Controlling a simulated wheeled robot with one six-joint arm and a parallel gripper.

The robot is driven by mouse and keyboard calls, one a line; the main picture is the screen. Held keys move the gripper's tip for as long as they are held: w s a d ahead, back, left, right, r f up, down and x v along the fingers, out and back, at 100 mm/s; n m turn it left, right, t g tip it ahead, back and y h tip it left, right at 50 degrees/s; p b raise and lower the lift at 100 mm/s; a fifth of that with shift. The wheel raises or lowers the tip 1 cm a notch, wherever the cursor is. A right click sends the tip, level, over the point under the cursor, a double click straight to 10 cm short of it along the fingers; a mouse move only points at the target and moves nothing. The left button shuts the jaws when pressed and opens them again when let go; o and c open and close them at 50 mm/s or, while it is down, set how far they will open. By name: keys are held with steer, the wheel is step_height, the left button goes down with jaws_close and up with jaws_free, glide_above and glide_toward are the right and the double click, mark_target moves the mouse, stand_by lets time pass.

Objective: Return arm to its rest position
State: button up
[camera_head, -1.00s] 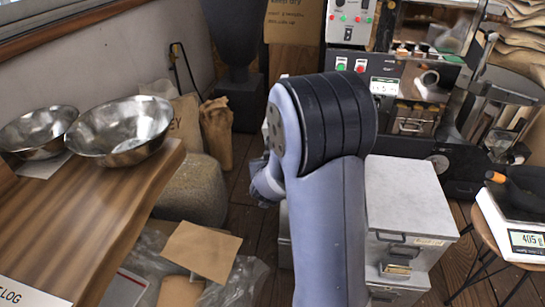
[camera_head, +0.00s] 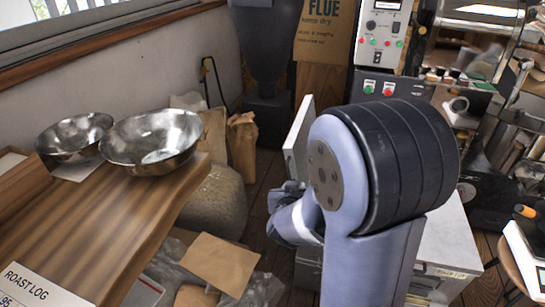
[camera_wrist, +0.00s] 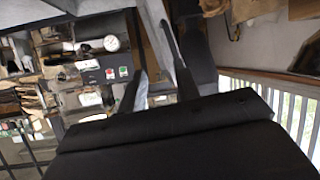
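My arm (camera_head: 365,265) stands bent in front of the body camera, its dark banded joint large right of centre. Part of my wrist (camera_head: 290,215) shows low on its left; my fingertips are not clear there. In the wrist view, the two fingers of my gripper (camera_wrist: 152,55) stand apart with background showing between them, and I see nothing held.
Two steel bowls (camera_head: 150,142) sit on the wooden bench (camera_head: 120,220) at left. A grey cabinet (camera_head: 450,245) stands behind my arm. A pale flat panel (camera_head: 297,140) shows left of the joint; I cannot tell what it belongs to. Sacks and a paper bag (camera_head: 242,145) stand by the wall.

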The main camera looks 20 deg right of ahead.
steer(key=b+x, duration=0.1)
steer(key=x, duration=0.5)
steer(key=shift+w, duration=0.3)
steer(key=shift+d+f, duration=0.1)
